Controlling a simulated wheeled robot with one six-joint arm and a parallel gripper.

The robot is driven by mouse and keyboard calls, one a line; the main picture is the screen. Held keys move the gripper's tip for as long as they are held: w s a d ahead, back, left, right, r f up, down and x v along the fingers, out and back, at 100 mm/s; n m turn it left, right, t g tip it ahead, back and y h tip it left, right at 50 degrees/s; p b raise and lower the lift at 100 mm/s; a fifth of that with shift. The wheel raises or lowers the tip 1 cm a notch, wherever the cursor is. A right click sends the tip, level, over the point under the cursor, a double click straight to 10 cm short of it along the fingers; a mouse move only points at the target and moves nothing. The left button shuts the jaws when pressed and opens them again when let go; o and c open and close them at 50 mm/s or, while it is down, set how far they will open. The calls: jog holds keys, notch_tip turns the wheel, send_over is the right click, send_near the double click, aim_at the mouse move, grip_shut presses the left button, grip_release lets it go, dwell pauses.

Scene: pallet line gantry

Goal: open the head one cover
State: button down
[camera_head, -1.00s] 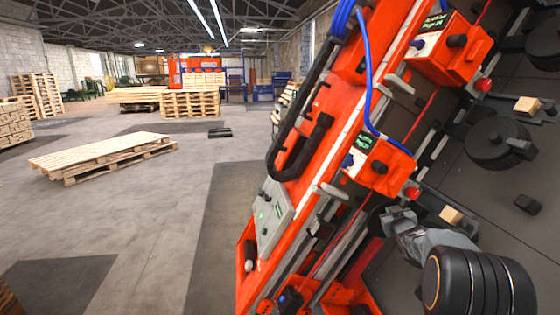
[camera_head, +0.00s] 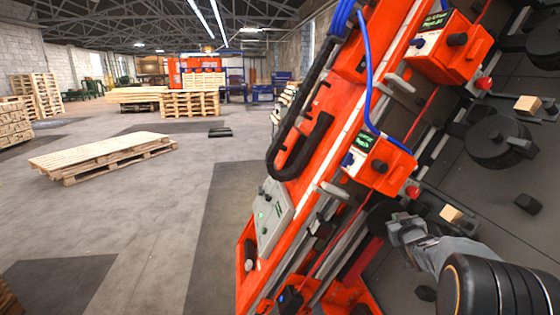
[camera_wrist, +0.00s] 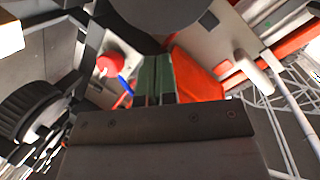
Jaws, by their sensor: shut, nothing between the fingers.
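Two orange head boxes sit on the tilted orange gantry beam, an upper one (camera_head: 452,48) and a lower one (camera_head: 379,164). I cannot read which is head one, nor make out a cover for certain. My gripper (camera_head: 398,229) is shut and empty, below the lower box and close to a dark round part (camera_head: 379,216). In the wrist view the closed fingers (camera_wrist: 158,78) point towards a pale panel, with a red button (camera_wrist: 108,64) to their left and an orange surface (camera_wrist: 198,82) to their right.
A grey control panel (camera_head: 270,216) is on the beam's lower part. Blue hoses (camera_head: 367,75) and a black bent cable guide run along it. Wooden blocks (camera_head: 451,213) and a dark disc (camera_head: 493,142) lie to the right. Open floor with pallets (camera_head: 105,155) spreads left.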

jog(key=shift+v, duration=1.25)
jog(key=s+f+m+g+h+p, duration=0.2)
jog(key=s+f+m+g+p, duration=0.1)
jog(key=s+f+g, duration=0.45)
jog(key=s+a+r+n+g+y+p, duration=0.1)
jog(key=s+a+r+g+y+p, duration=0.3)
jog(key=s+a+r+p, duration=1.3)
jog(key=s+a+r+g, duration=0.1)
jog(key=s+a+r, duration=0.1)
jog(key=s+r, duration=0.2)
jog(key=shift+s+a+r, duration=0.2)
jog(key=shift+a+r, duration=0.2)
